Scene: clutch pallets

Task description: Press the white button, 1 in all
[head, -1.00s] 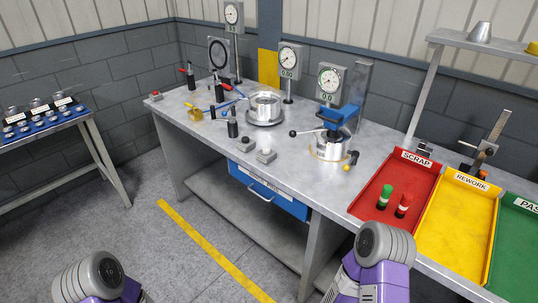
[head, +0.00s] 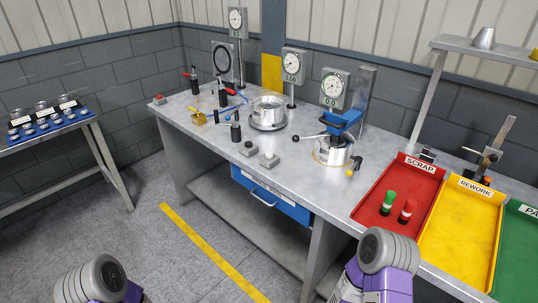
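A small grey box with a pale, white-looking button (head: 268,158) stands near the front edge of the workbench (head: 215,165), above the blue drawer. Just left of it is a similar box with a dark button (head: 248,148). I cannot tell whether the white button is pressed in. Only rounded grey and purple links of my two arms show at the bottom of the head view. Neither gripper shows, and nothing of mine touches the buttons.
A red button (head: 159,99) sits at the bench's far left corner. Right are a press (head: 334,148) and red (head: 372,208), yellow (head: 455,232) trays. Floor in front is open.

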